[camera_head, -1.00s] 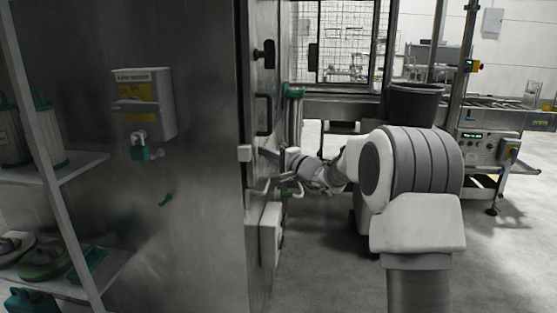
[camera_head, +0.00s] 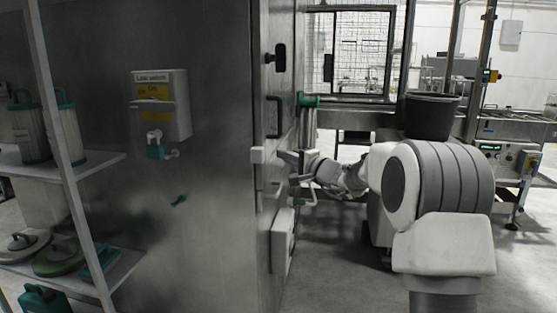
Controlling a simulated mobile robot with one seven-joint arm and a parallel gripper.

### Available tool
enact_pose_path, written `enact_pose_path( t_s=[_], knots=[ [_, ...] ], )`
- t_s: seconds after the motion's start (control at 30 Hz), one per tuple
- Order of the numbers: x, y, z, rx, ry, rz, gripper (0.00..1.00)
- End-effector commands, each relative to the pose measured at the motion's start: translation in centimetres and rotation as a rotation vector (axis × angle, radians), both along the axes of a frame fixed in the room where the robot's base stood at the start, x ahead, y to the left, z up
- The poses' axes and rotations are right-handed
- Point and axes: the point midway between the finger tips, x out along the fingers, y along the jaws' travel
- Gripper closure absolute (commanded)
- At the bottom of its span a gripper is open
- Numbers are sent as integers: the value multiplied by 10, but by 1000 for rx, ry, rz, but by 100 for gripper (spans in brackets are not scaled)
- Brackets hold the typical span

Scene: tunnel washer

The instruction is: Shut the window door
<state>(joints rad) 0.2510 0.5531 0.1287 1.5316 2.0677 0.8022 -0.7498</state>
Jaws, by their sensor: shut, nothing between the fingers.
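The washer's tall steel cabinet (camera_head: 215,215) fills the left middle, and its front face (camera_head: 270,90) shows only at a steep angle. A black bar handle (camera_head: 274,117) and a dark latch (camera_head: 280,57) sit on that face. I cannot make out the window door's pane or how far it stands open. My gripper (camera_head: 288,160) is shut and empty, close to the front face, below and right of the bar handle. I cannot tell whether it touches the face. My arm reaches in from the right.
A shelf rack (camera_head: 75,170) with canisters stands at left. A white box (camera_head: 282,243) juts from the front face below my gripper. Behind my arm are a black bin (camera_head: 430,115), a conveyor and a mesh guard (camera_head: 350,50).

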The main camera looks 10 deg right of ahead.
Motion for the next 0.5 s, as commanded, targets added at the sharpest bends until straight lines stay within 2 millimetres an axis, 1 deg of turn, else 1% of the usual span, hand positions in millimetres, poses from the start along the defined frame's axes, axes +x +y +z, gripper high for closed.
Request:
enact_pose_path(
  t_s=[0.03, 0.3, 0.5],
  knots=[
    [-6, -9, -1, 0, 1, -7, 100],
    [-55, -38, -1, -1, 5, -13, 100],
    [-80, -51, -1, -1, 4, -13, 100]
  ],
)
